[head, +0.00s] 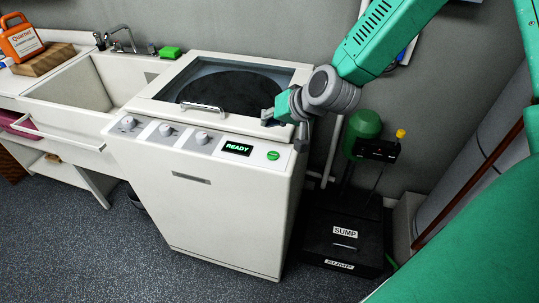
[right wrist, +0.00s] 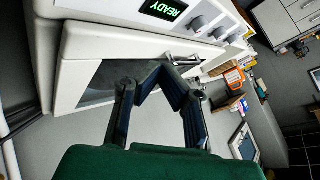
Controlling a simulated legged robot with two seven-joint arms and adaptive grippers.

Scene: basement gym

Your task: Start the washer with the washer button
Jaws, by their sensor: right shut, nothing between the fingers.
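The white washer (head: 225,215) stands in the middle of the head view, with its front panel facing me. The green round washer button (head: 273,156) is at the panel's right end, beside a lit display (head: 237,148) reading READY. My right gripper (head: 269,117) is shut and empty above the washer's right edge, behind the button and apart from it. In the right wrist view its fingers (right wrist: 160,70) come together in front of the washer lid (right wrist: 102,80). The display (right wrist: 163,10) shows at the top there; the button is not visible. My left gripper is not in view.
Several knobs (head: 165,130) line the panel left of the display. The lid handle (head: 203,107) sticks up behind them. A sink (head: 75,92) stands to the left. A black sump box (head: 345,238) stands on the floor to the right. The floor in front is clear.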

